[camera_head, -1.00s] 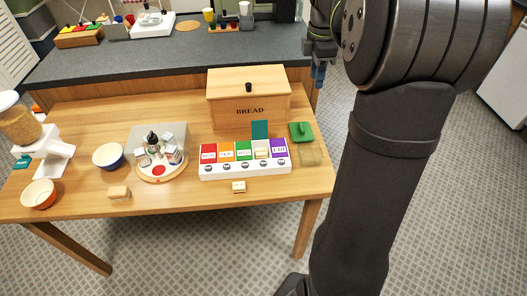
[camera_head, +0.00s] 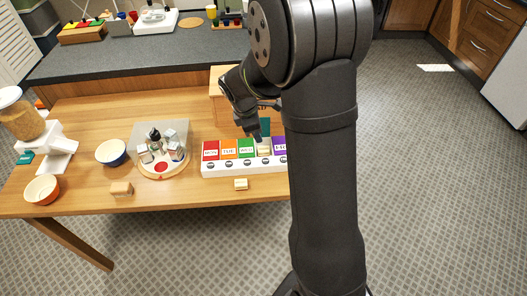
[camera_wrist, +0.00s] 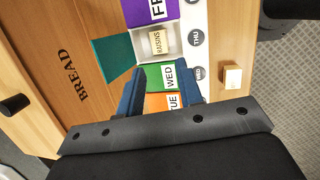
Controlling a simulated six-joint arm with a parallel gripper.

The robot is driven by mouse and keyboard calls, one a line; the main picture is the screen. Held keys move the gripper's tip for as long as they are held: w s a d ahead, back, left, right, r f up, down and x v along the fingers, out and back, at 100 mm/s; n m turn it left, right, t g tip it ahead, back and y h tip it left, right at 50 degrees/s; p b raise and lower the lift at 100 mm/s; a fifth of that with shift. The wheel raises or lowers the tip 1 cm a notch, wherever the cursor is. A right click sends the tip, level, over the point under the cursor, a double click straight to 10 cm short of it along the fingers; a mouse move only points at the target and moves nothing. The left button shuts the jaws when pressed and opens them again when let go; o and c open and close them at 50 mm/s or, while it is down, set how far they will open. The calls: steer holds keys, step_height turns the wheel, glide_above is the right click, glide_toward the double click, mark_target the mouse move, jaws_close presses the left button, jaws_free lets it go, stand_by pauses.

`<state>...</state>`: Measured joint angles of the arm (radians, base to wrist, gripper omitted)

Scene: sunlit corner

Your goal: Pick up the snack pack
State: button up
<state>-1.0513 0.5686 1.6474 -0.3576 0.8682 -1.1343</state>
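A small cream box marked RAISINS (camera_wrist: 157,42), likely the snack pack, lies in the open THU compartment of the white day organizer (camera_head: 225,170). It also shows in the head view (camera_head: 263,149). The teal lid of that compartment (camera_wrist: 113,58) stands open on the bread-box side. My gripper (camera_wrist: 160,72) is open and empty, with its two blue fingers spread. In the wrist view the closed green WED lid (camera_wrist: 165,77) shows between the fingers, and the raisins box is beyond the fingertips. In the head view my gripper (camera_head: 254,128) is above the organizer.
A wooden bread box (camera_wrist: 50,60) stands behind the organizer, partly hidden by my arm. A small pale box (camera_head: 241,184) lies in front of it. A round tray (camera_head: 160,172) with small items stands to the left, with a blue bowl (camera_head: 111,153) beyond.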

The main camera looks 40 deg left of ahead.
glide_above(263, 149)
steer(key=s, duration=0.2)
steer(key=x, duration=0.2)
steer(key=s+x, duration=0.1)
steer(key=x, duration=0.2)
steer(key=shift+f, duration=0.3)
steer(key=shift+a+x, duration=0.2)
steer(key=shift+x, duration=2.55)
steer(key=shift+s, duration=0.15)
steer(key=c, duration=0.7)
